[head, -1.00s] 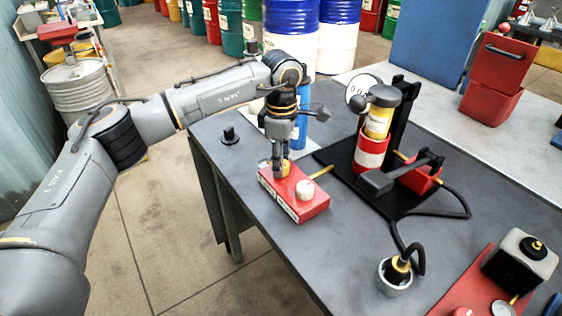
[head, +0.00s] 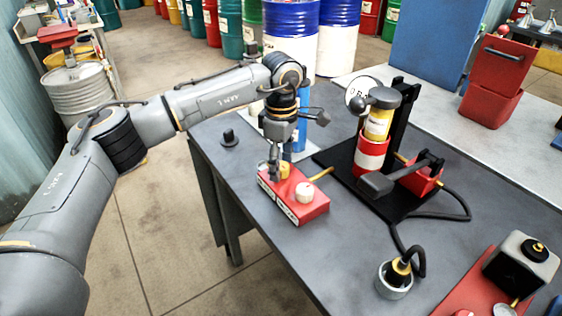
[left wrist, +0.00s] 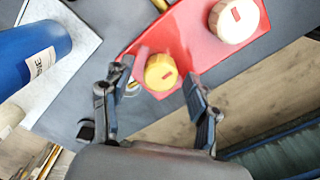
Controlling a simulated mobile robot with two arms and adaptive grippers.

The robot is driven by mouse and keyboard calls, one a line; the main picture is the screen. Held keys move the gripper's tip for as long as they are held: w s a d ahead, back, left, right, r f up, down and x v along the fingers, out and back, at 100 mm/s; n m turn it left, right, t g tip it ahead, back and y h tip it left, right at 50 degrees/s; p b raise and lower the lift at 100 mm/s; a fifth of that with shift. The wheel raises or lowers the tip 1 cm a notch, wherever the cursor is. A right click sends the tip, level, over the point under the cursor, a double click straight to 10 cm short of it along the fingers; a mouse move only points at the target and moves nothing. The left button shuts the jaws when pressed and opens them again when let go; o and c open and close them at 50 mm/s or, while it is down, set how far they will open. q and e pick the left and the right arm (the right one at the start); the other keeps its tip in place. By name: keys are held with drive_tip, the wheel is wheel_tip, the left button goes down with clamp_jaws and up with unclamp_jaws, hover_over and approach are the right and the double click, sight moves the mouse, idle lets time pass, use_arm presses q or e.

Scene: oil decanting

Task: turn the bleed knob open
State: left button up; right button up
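A red block (head: 310,208) sits near the left edge of the dark table. It carries a yellow knob (head: 284,170) and a white knob (head: 305,190); I cannot tell from labels which is the bleed knob. My left gripper (head: 275,172) points down at the yellow knob. In the left wrist view its fingers (left wrist: 157,74) are apart, with the yellow knob between the tips and gaps showing on both sides. My right gripper is not in view.
A black stand with a red and yellow cylinder (head: 372,155) and a lever stands right of the block. A grey cup (head: 394,283) with a hose fitting is nearer me. A blue bottle (left wrist: 30,55) stands close by. A small black knob-like part (head: 229,137) sits on the table.

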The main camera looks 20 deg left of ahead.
use_arm(q)
drive_tip(key=shift+r, duration=0.1)
wheel_tip(320, 180, up, 12)
idle(0.5)
idle(0.5)
